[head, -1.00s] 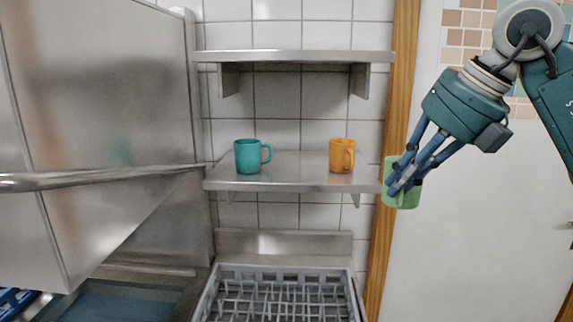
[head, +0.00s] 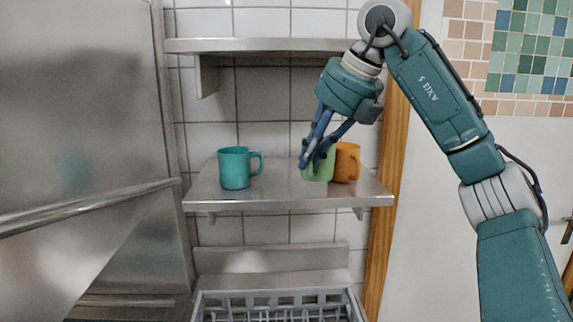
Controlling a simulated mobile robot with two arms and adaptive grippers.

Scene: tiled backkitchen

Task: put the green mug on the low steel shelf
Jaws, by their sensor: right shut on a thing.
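The green mug (head: 319,172) is light green and appears upright at the low steel shelf (head: 283,200), in front of the orange mug. My right gripper (head: 314,158) is shut on it from above, and its fingers cover part of the mug. I cannot tell whether the mug's base touches the shelf. A teal mug (head: 234,169) stands on the left part of the low shelf. My left gripper is not in view.
An orange mug (head: 347,163) stands on the low shelf, partly hidden behind the green mug. An upper steel shelf (head: 260,45) hangs above. A grey dish rack (head: 275,301) sits below. A steel machine with a bar handle (head: 90,205) fills the left.

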